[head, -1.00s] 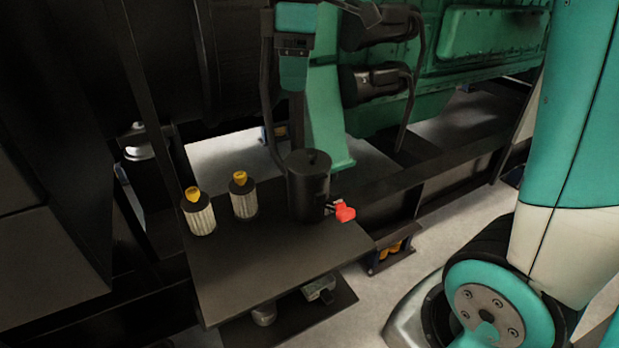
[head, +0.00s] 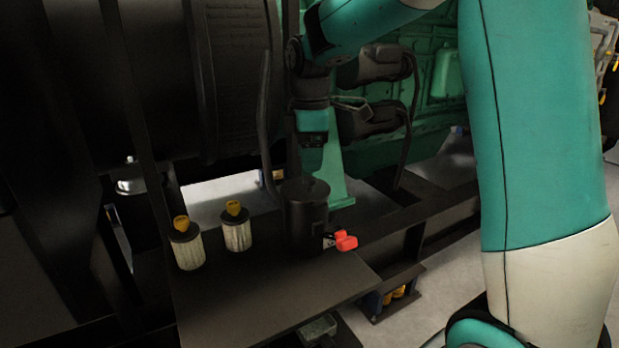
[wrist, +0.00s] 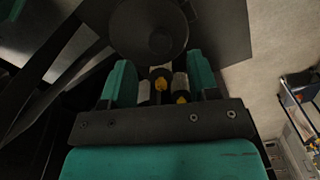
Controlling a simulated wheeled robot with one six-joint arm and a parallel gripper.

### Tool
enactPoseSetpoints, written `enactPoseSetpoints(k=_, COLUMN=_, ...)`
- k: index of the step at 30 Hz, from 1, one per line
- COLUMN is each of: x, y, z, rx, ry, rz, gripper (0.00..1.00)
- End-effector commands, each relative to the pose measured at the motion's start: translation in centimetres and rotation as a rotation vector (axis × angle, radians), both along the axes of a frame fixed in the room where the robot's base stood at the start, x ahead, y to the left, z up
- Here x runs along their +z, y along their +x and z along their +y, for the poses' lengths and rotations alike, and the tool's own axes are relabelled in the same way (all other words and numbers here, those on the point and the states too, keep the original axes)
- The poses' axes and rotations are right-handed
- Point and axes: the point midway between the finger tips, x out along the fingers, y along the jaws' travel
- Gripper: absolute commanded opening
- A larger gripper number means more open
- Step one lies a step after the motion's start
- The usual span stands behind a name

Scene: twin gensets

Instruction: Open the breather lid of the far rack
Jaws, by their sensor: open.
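A black cylindrical canister (head: 305,222) stands upright on a dark rack shelf (head: 260,290), with a round black lid (head: 303,190) flat on its top. The lid looks closed. A red handle (head: 346,241) sticks out at the canister's lower right. My gripper (head: 312,143) is above the lid, apart from it, pointing down. In the wrist view my gripper (wrist: 161,75) has its two teal fingers apart with nothing held. The round lid (wrist: 148,30) shows beyond the fingertips there. I cannot tell from these views which rack is the far one.
Two pale filters with yellow tops, the left one (head: 187,245) and the right one (head: 236,228), stand left of the canister. A green engine (head: 440,110) and black frame rails lie behind.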

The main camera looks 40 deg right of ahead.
Motion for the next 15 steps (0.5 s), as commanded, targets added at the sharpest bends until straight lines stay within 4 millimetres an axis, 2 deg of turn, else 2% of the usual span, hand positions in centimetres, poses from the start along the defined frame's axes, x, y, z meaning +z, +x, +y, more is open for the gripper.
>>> enactPoseSetpoints(k=1, x=-1.1, y=-0.1, z=0.0, rx=0.000, ry=0.001, rz=0.003, gripper=0.55)
enactPoseSetpoints(k=6, x=-3.4, y=0.0, z=0.0, rx=0.000, ry=0.000, rz=0.002, gripper=0.55)
enactPoseSetpoints(k=15, x=-4.4, y=0.0, z=0.0, rx=0.000, ry=0.000, rz=-0.001, gripper=0.55)
